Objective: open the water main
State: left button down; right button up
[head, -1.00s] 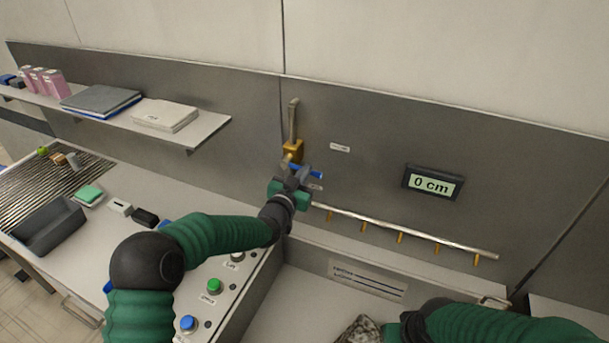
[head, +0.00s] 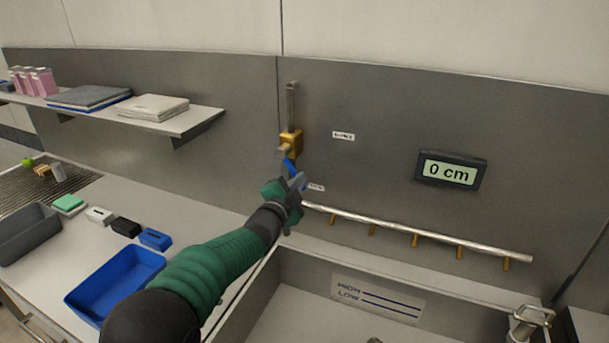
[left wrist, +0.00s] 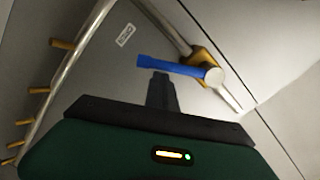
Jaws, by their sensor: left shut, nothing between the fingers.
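The water main is a brass valve (head: 291,140) on a vertical pipe on the grey back wall, with a blue lever (head: 290,167). In the head view the lever points down and slightly right from its hub. The left wrist view shows the blue lever (left wrist: 168,65) and the brass valve body (left wrist: 203,62). My left gripper (head: 298,183) is shut and empty at the lever's lower end, partly covering it. A dark finger (left wrist: 160,90) is close to the lever; whether it touches, I cannot tell. My right gripper is out of view.
A spray pipe (head: 420,232) with several brass nozzles runs along the wall above a sink marked HIGH and LOW (head: 376,298). A display (head: 451,171) reads 0 cm. A blue tray (head: 115,285) and small boxes stand on the left counter, below a shelf (head: 190,122).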

pick_arm(q)
jog(key=a+m+b, duration=0.1)
jog(key=m+b, duration=0.1)
jog(key=w+a+f+m+b, duration=0.1)
jog(key=m+b, duration=0.1)
jog(key=b, duration=0.1)
jog(key=a+f+m+b, duration=0.1)
jog(key=m+b, duration=0.1)
jog(key=shift+w+a+f+m, duration=0.2)
jog(key=shift+w+a+m, duration=0.1)
jog(key=shift+a, duration=0.1)
jog(key=shift+b, duration=0.35)
